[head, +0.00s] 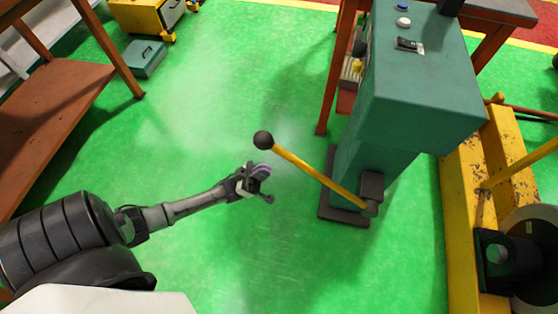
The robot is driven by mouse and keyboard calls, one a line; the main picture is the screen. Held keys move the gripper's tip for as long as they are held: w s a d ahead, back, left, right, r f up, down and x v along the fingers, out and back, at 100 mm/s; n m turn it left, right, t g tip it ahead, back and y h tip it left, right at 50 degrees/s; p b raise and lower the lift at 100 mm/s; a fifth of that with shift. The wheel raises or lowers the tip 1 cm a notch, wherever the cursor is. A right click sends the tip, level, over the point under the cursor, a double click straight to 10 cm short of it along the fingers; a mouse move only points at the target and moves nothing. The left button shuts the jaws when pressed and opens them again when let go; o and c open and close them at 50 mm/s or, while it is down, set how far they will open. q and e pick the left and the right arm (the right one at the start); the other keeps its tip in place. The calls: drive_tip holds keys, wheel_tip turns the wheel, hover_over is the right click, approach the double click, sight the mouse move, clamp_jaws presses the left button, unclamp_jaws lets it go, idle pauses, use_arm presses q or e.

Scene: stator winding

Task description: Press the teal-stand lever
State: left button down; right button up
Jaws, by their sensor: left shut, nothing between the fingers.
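The teal stand (415,95) rises from the green floor at the right of centre in the head view. Its lever (315,174) is a yellow rod with a black ball knob (263,140) at its free end. The rod slants up and left from a dark pivot block (371,188) low on the stand. My left gripper (264,184) is shut and empty. In the picture it is just below the knob and left of the rod, with a gap visible between them. My right gripper is not in view.
A yellow frame (464,225) with a cylindrical part stands right of the stand. A brown table (60,92) is at the left. A teal box (143,58) and a yellow cart (148,18) are at the back left. The green floor around my left gripper is clear.

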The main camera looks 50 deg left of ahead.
use_arm(q)
drive_tip(key=b+x, duration=0.1)
drive_tip(key=x, duration=0.6)
drive_tip(key=shift+b, duration=0.35)
